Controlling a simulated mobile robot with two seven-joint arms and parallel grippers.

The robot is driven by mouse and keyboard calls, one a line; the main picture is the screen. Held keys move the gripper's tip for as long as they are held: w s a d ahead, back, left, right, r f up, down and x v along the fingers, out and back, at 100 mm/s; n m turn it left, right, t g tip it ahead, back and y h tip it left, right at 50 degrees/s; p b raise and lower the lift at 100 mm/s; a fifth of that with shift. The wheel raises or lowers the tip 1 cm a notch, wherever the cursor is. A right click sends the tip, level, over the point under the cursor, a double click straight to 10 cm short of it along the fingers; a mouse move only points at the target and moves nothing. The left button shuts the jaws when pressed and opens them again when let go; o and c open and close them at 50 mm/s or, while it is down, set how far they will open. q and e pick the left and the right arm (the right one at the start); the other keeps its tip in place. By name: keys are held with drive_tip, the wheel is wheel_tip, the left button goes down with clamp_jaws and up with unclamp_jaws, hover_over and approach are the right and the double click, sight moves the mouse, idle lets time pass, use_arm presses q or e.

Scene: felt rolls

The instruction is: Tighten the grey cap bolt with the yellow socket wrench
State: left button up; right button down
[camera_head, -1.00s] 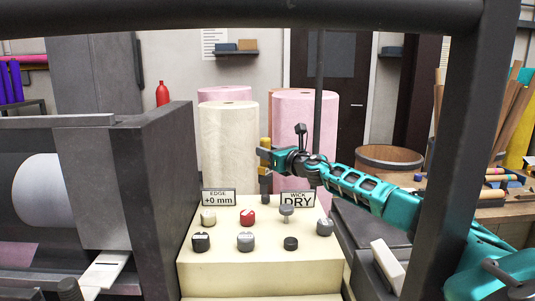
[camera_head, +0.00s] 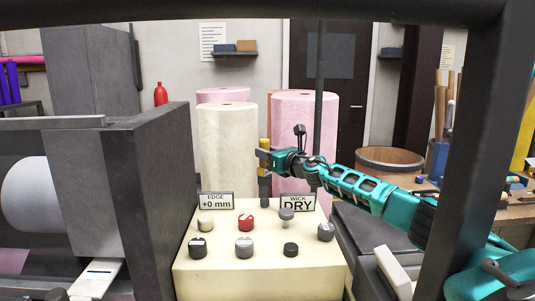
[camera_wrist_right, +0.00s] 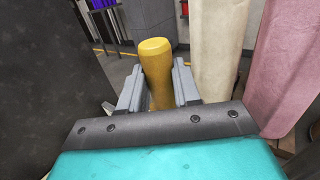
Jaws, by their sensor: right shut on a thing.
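My right gripper (camera_head: 265,158) is shut on the yellow socket wrench (camera_head: 264,144). The wrench is upright, with its yellow handle above the jaws and a dark shaft running down below them. In the right wrist view the wrench's yellow handle (camera_wrist_right: 156,70) stands between the two grey fingers. The lower end of the wrench is over the back part of the cream console, between two signs; whether it touches anything there is unclear. I cannot pick out the grey cap bolt for certain. My left gripper is not in view.
The cream console (camera_head: 258,281) carries several knobs, including a red one (camera_head: 246,222) and a grey one (camera_head: 244,247). Signs read "EDGE +0 mm" (camera_head: 216,201) and "WICK DRY" (camera_head: 297,203). Tall felt rolls (camera_head: 228,150) stand behind. A dark machine housing (camera_head: 150,190) is at left.

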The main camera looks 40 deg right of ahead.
drive_tip(key=shift+f+b, duration=1.75)
drive_tip(key=shift+f, duration=0.4)
drive_tip(key=shift+f+b, duration=0.3)
drive_tip(key=shift+f, duration=0.05)
drive_tip(key=shift+r, duration=0.1)
